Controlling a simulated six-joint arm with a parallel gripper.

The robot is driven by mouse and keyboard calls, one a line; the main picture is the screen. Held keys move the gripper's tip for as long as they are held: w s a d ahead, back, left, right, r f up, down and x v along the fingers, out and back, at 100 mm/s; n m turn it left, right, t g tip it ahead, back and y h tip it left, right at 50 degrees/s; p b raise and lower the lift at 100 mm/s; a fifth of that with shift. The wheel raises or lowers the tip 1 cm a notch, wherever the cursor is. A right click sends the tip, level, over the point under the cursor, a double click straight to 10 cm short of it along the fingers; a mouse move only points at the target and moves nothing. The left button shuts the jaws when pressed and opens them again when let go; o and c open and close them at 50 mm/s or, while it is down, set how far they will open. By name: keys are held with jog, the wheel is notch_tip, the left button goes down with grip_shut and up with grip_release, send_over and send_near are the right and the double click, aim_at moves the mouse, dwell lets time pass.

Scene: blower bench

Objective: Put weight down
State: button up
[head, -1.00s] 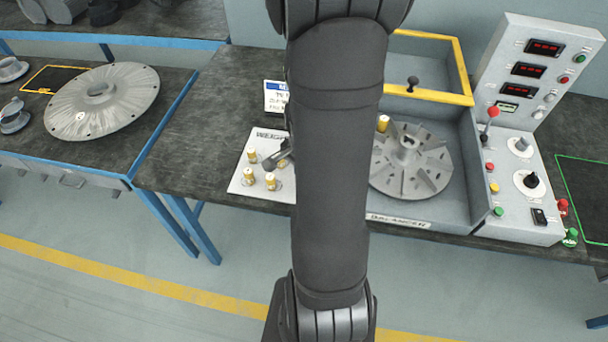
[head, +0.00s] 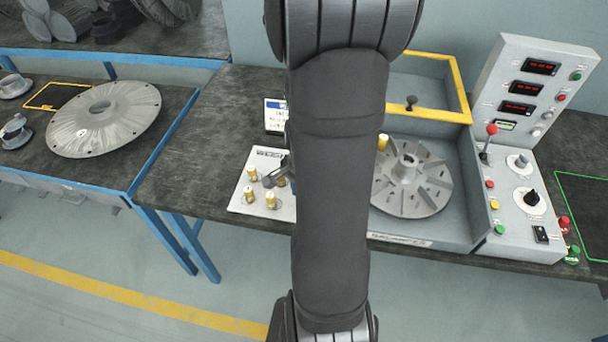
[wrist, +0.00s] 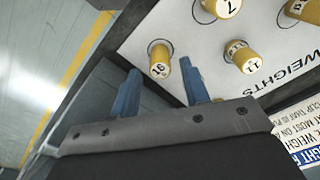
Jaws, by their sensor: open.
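My gripper (wrist: 162,68) is open over the white WEIGHTS board, its blue fingertips on either side of a brass weight (wrist: 159,51) in the wrist view. That weight's number looks like 16, and it stands upright in a printed ring on the board (wrist: 150,28). Whether the fingers touch it, I cannot tell. In the head view the dark gripper (head: 275,176) is among the brass weights, partly hidden by my arm. Another brass weight (head: 383,142) shows at the back edge of the finned impeller (head: 412,180), beside my arm.
Other brass weights stand close by, marked 7 (wrist: 222,6) and 11 (wrist: 243,57). A printed sign (head: 275,115) stands behind the board. The yellow-framed guard (head: 430,114) and the control panel (head: 520,170) are to the right. The bench's left part is clear.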

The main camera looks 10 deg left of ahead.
notch_tip(320, 180, up, 12)
jog(key=shift+f, duration=0.25)
jog(key=shift+f, duration=0.1)
dwell(0.5)
notch_tip(320, 180, down, 12)
jog(key=shift+f, duration=0.2)
jog(key=shift+r, duration=0.6)
